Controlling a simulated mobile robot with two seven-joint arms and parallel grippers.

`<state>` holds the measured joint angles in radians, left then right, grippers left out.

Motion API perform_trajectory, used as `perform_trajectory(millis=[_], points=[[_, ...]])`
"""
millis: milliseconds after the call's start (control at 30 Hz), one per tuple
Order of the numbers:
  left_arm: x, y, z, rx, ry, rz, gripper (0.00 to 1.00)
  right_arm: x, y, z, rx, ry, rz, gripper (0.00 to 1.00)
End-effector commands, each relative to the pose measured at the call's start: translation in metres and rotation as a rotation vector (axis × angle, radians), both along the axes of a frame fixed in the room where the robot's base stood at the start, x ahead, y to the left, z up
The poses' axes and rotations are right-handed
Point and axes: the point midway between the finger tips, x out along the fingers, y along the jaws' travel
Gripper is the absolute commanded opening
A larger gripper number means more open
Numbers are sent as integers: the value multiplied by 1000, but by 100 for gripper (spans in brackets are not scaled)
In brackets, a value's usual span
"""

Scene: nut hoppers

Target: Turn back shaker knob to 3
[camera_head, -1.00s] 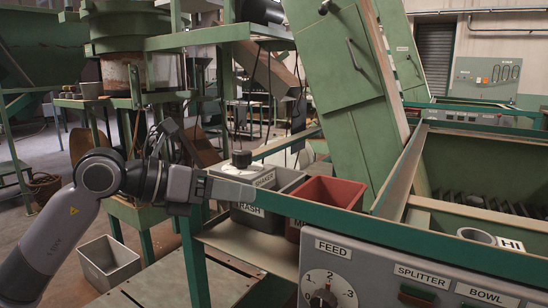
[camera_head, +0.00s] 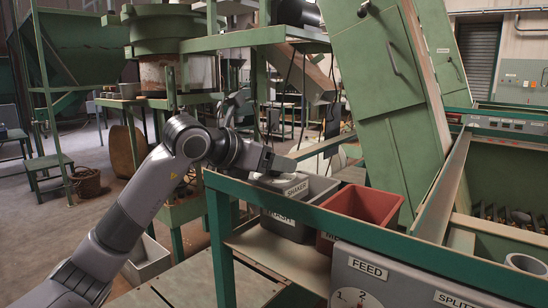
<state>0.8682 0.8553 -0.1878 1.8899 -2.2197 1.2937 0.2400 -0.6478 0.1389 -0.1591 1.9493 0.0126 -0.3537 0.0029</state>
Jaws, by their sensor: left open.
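The white SHAKER label (camera_head: 297,188) sits on a small grey box at the left end of the green rail. The shaker knob itself is not clearly visible; my left gripper and its wrist cover that spot. My left gripper (camera_head: 284,164) is open, just above and left of the label, and I cannot tell whether it touches the knob. The FEED dial (camera_head: 357,298) is partly cut off at the bottom edge. My right gripper is not in view.
A grey TRASH bin (camera_head: 322,187) and a red bin (camera_head: 366,206) stand behind the green rail (camera_head: 350,228). A tall green chute (camera_head: 385,110) rises behind them. A grey tub (camera_head: 150,262) is on the left.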

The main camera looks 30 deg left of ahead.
Motion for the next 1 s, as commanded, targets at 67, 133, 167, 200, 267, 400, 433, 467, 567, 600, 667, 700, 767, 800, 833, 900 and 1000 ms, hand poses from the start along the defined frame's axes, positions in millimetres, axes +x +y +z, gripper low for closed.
perform_trajectory(millis=[67, 133, 167, 200, 267, 400, 433, 467, 567, 600, 667, 700, 767, 800, 833, 900, 1000], points=[[3, -1, -1, 0, 0, 0, 67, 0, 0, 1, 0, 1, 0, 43], [4, -1, -2, 1, -1, 0, 67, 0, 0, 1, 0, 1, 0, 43], [4, -1, -2, 1, -1, 0, 67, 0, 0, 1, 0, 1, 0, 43], [4, -1, -2, 1, -1, 0, 67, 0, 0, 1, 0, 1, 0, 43], [4, -1, -2, 1, 0, 0, 67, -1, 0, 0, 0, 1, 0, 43], [4, -1, -2, 1, 0, 0, 34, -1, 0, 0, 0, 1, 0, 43], [4, -1, -2, 0, 0, 0, 24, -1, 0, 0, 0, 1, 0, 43], [3, -1, -2, 0, 0, 0, 15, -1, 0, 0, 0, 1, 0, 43], [3, -1, -2, 1, 0, -1, 15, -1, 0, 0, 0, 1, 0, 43], [3, -1, -2, 1, 0, -4, 15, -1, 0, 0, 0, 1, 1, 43], [3, -1, -3, 1, 2, -14, 15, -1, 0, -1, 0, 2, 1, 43], [4, 0, -3, 2, 3, -26, 15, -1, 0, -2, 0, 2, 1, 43], [4, 0, -3, 0, 2, -50, 15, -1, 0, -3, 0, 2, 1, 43], [4, 0, -3, 1, 2, -67, 15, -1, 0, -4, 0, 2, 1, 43], [4, 0, -3, 1, 3, -80, 14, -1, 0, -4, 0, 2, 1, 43], [4, 0, -3, 1, 2, -106, 14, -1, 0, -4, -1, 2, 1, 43], [4, 0, -2, 0, 1, -132, 14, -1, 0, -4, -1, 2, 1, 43]])
